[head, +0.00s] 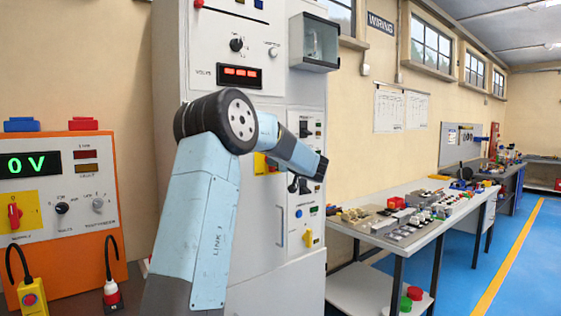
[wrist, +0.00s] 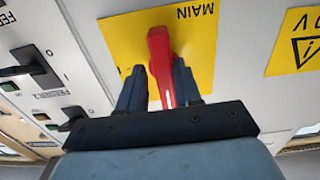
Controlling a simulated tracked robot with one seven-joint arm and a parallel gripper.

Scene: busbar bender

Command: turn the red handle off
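The red handle (wrist: 160,50) sits on a yellow plate (wrist: 120,35) marked MAIN, which appears upside down in the wrist view. The handle runs roughly up and down in that picture. My gripper (wrist: 157,82) is open, with its two dark fingers on either side of the handle's lower part. The right finger is close against the handle; I cannot tell if it touches. A gap shows at the left finger. In the head view my arm hides most of the yellow plate (head: 261,164) on the tall grey cabinet, and the gripper's fingers cannot be made out.
Black feeder handles (wrist: 35,65) stand out from the cabinet beside the plate. An orange tester (head: 85,215) at left shows 0 V and has another red switch (head: 14,215) on yellow. A cluttered bench (head: 375,235) stands at right. The blue floor beyond is clear.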

